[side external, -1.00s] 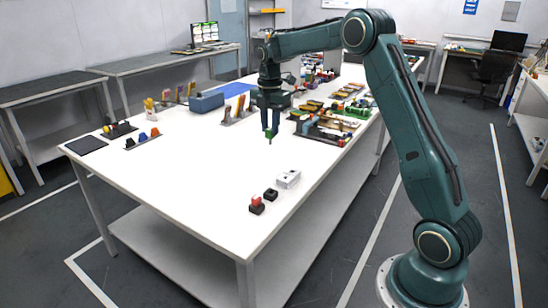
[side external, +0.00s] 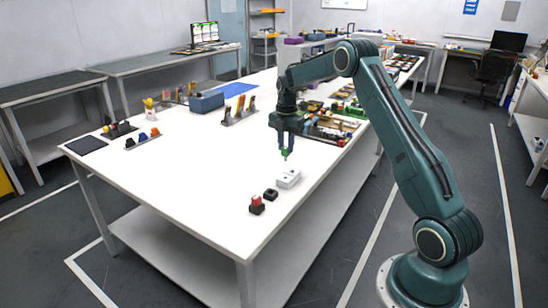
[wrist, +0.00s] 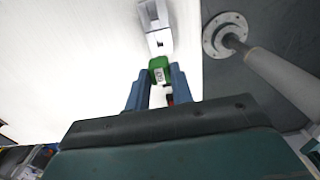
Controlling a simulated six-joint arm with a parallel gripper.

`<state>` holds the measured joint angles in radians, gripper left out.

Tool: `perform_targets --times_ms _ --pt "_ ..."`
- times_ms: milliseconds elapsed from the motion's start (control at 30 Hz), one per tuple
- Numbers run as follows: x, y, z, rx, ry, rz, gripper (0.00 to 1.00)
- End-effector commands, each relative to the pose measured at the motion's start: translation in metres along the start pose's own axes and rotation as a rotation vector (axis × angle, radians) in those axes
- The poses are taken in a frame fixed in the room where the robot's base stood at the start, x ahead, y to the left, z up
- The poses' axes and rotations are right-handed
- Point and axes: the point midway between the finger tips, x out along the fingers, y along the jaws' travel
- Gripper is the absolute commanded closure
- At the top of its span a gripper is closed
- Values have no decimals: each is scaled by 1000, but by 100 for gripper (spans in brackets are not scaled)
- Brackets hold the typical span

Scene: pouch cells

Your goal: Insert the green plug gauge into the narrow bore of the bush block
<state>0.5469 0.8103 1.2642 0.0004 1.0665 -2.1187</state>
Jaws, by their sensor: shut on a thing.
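My gripper (side external: 285,150) is shut on the green plug gauge (side external: 285,154) and holds it above the white table, close to the far end of the bush block. In the wrist view the green gauge (wrist: 159,65) shows between the two blue fingers (wrist: 158,84), with a pale label on its side. The bush block (side external: 289,178) is a light grey block on the table, just below and in front of the gauge. In the wrist view the block (wrist: 158,38) lies just beyond the gauge. Its bores are too small to tell apart, and the gauge's tip is apart from the block in the side view.
A small black holder (side external: 270,195) and a black holder with a red piece (side external: 257,204) stand in front of the block. Trays with many parts (side external: 330,128) lie behind my gripper. The table's left front area (side external: 185,185) is clear.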

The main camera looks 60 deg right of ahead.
Motion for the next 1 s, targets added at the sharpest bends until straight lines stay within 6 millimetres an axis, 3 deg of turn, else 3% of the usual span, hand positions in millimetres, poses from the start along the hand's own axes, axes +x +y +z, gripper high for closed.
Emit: perform_targets --times_ms 567,1000 --pt "5 0 1 0 0 -1 100" --pt "29 0 1 0 1 -2 100"
